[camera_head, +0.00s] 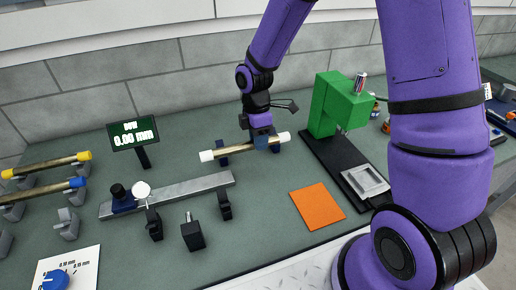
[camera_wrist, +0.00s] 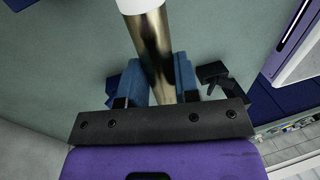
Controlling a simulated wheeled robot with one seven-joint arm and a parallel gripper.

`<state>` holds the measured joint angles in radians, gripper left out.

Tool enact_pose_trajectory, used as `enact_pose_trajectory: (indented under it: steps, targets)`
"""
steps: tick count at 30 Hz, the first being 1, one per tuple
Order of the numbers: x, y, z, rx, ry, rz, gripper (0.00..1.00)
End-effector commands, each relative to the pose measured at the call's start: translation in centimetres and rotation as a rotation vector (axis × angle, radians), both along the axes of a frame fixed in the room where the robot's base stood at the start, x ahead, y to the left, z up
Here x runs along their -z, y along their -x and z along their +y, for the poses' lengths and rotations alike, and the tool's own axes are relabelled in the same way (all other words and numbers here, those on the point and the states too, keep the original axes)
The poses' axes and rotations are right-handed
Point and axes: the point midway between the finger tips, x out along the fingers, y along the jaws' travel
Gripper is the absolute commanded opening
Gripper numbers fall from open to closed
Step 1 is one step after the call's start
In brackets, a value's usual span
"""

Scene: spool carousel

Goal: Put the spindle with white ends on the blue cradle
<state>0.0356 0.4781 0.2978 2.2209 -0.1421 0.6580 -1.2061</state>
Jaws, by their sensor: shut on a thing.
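The spindle with white ends (camera_head: 240,149) is a brass-coloured rod lying level near the back middle of the bench. My gripper (camera_head: 262,138) comes down from above and is shut on it, right of its middle. In the wrist view the spindle (camera_wrist: 151,35) runs between my blue finger pads (camera_wrist: 160,80), one white end at the top. The dark blue cradle (camera_head: 222,158) shows at the spindle's left part; the rest is mostly hidden behind my gripper and the rod. Whether the rod rests in the cradle or is just above it, I cannot tell.
A steel rail (camera_head: 185,192) with a dial gauge stands front left, near a display (camera_head: 133,134). Spindles with yellow ends (camera_head: 45,165) and blue ends (camera_head: 45,190) lie on grey stands. An orange mat (camera_head: 316,206) and a green press (camera_head: 338,104) are right. My arm hides part of the bench.

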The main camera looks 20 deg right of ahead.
Motion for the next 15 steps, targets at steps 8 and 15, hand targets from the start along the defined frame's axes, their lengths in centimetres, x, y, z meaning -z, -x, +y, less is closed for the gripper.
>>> enact_pose_trajectory:
  steps: [8,15]
  targets:
    - [0.5,-4.9,-1.8,0.001,0.000,-0.002,0.00]
    - [0.6,-7.1,-2.6,0.000,0.000,-0.002,0.00]
